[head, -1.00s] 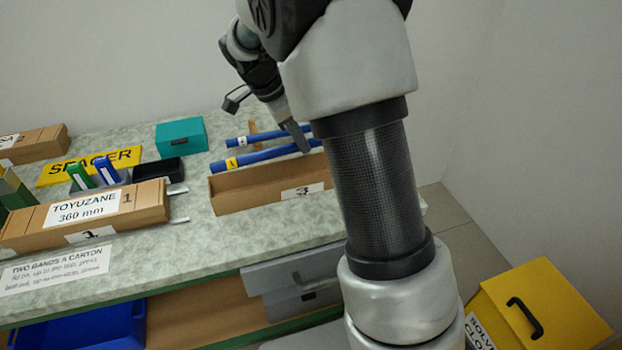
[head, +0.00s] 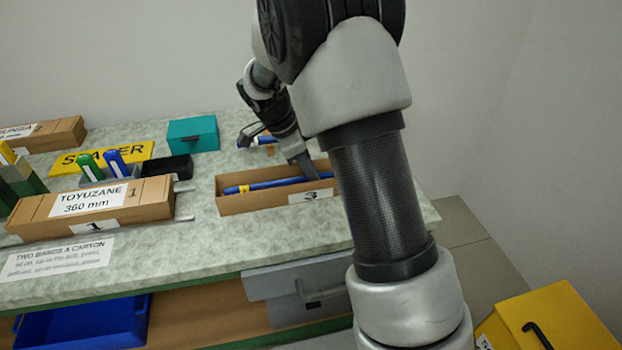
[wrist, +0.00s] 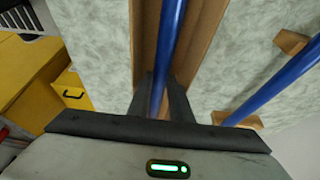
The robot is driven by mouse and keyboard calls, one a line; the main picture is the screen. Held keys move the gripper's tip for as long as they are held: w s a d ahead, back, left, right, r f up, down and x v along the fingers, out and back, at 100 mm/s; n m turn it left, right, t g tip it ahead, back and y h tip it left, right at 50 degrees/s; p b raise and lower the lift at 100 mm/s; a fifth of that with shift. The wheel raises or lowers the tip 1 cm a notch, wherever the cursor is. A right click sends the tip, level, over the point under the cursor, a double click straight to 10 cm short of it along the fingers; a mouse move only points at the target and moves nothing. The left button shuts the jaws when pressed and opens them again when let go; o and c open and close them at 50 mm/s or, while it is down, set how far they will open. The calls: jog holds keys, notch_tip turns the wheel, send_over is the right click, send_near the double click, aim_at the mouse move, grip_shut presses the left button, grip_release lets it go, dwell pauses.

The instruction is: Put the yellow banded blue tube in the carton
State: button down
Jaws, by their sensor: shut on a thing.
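The blue tube with a yellow band (head: 262,185) is at the open brown carton (head: 248,205) marked 3, lengthwise between its long walls. I cannot tell whether it touches the carton floor. My gripper (head: 309,174) is shut on the tube near its right end. In the wrist view, my gripper (wrist: 162,88) has its dark fingers on either side of the blue tube (wrist: 170,35), with the carton wall (wrist: 138,45) beside it. The yellow band is out of the wrist view.
Another blue tube (wrist: 282,85) lies behind the carton on wooden blocks (wrist: 291,41). A closed carton (head: 150,203) labelled TOYUZANE 360 mm stands to the left. A black tray (head: 175,168) and a teal box (head: 192,134) are behind. Bare bench lies in front of the carton.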

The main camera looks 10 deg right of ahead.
jog(key=shift+f, duration=0.85)
jog(key=shift+f, duration=0.1)
jog(key=c, duration=1.9)
grip_release()
